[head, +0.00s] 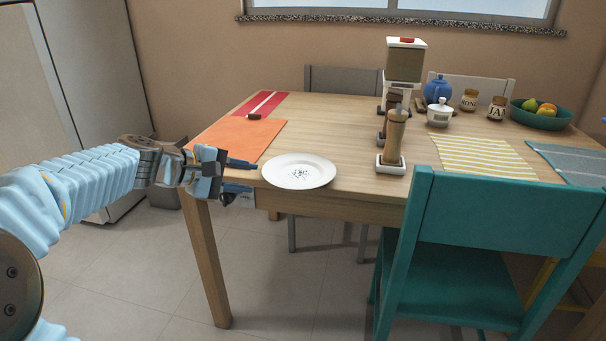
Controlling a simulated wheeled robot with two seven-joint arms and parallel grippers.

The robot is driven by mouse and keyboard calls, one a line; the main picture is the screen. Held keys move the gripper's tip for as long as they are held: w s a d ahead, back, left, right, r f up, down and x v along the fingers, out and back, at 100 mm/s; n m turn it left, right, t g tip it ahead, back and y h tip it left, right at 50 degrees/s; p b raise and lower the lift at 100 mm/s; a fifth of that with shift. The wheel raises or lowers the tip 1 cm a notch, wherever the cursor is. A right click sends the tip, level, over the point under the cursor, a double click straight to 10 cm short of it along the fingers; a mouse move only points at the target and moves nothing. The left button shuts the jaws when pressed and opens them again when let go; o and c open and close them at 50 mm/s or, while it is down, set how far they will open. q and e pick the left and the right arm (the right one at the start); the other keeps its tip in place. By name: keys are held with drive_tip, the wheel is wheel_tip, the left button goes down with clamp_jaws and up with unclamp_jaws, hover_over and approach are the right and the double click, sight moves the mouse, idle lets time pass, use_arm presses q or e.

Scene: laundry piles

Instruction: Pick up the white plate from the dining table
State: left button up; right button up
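The white plate (299,171) lies flat near the front left edge of the dining table (345,192), with small dark marks in its middle. My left gripper (254,177) is at that edge, just left of the plate. Its two dark blue fingers are apart, one above the other, and point right toward the plate's rim. Nothing shows between them. They look just short of the rim, but I cannot tell the exact gap. My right gripper is not in view.
An orange placemat (240,138) lies behind my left gripper. A wooden mill (394,138) stands right of the plate. A teal chair (505,213) blocks the table's front right. A blue teapot (437,90) and a fruit bowl (541,119) stand farther back.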

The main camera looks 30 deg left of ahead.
sight(274, 182)
use_arm(q)
drive_tip(key=x, duration=0.8)
drive_tip(key=shift+a+f, duration=0.2)
drive_tip(key=shift+f, duration=0.05)
clamp_jaws()
